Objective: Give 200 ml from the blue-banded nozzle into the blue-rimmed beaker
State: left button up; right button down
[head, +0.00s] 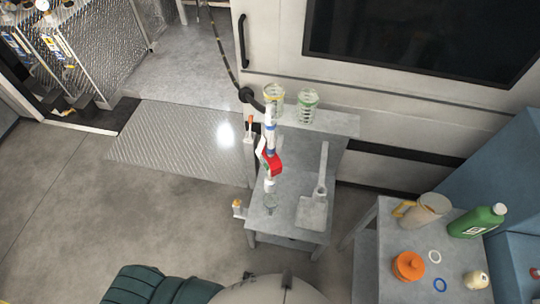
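A nozzle (270,136) with a blue band and a red part (272,163) stands or hangs upright over the left side of a grey metal table. A hose shows just above it. A small clear vessel (270,202) is on the table below its white lower end; its rim colour is too small to tell. A yellow-rimmed beaker (274,94) and a green-rimmed beaker (308,98) stand on the raised back shelf. I cannot pick out a blue-rimmed beaker with certainty. Neither of my grippers is in view.
The grey table (290,185) also bears a flat plate with a post (313,205). Orange-topped fittings (250,125) are at its left edge. A right-hand table (385,240) holds a jug (425,210), green bottle (478,222), orange container (407,265) and blue ring (439,284). Left floor is open.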

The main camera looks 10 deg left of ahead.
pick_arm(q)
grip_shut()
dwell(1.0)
